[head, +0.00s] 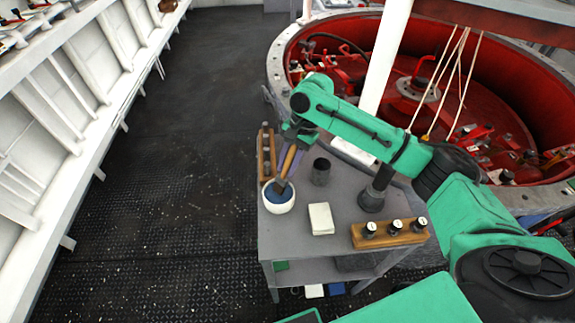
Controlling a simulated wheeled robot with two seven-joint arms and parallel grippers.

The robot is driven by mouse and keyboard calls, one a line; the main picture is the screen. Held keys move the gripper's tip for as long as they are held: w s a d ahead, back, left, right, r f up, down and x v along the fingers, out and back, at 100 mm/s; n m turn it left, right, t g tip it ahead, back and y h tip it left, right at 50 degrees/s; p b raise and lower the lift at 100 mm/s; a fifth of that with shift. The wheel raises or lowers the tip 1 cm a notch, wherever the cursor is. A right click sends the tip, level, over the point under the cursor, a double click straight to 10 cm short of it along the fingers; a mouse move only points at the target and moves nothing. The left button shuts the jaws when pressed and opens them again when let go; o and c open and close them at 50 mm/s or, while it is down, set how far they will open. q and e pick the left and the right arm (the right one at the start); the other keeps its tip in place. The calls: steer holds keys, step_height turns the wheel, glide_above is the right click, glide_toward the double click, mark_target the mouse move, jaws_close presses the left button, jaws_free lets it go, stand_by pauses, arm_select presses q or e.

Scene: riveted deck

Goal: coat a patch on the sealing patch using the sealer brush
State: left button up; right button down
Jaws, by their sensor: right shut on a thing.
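My right gripper (292,152) is above the left part of the grey table (340,195), shut on the sealer brush (288,162). The brush has a wooden handle and slants down, with its dark lower end at a white pot (279,204) of blue stuff. The brush end appears to be in or just over the pot; I cannot tell how deep. A cream flat block (321,219) lies right of the pot; I cannot tell whether it is the sealing patch. My left gripper is out of view.
A wooden rack (390,233) with black-topped jars stands at the front right edge. A dark cup (320,172), a black-based post (372,200) and another wooden rack (266,150) stand on the table. A large red round pit (490,75) lies behind. Floor on the left is open.

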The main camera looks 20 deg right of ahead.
mark_target(287, 159)
steer(key=shift+s+a+r, duration=0.1)
steer(key=shift+f, duration=0.55)
stand_by(0.7)
steer(key=shift+s+f+p, duration=0.1)
steer(key=shift+f+p, duration=0.05)
steer(key=shift+p, duration=0.65)
stand_by(1.9)
step_height(287, 159, up, 6)
steer(key=p, duration=0.7)
steer(key=shift+f, duration=0.25)
steer(key=shift+r+p, duration=0.75)
steer(key=shift+r, duration=0.15)
steer(key=shift+f, duration=0.1)
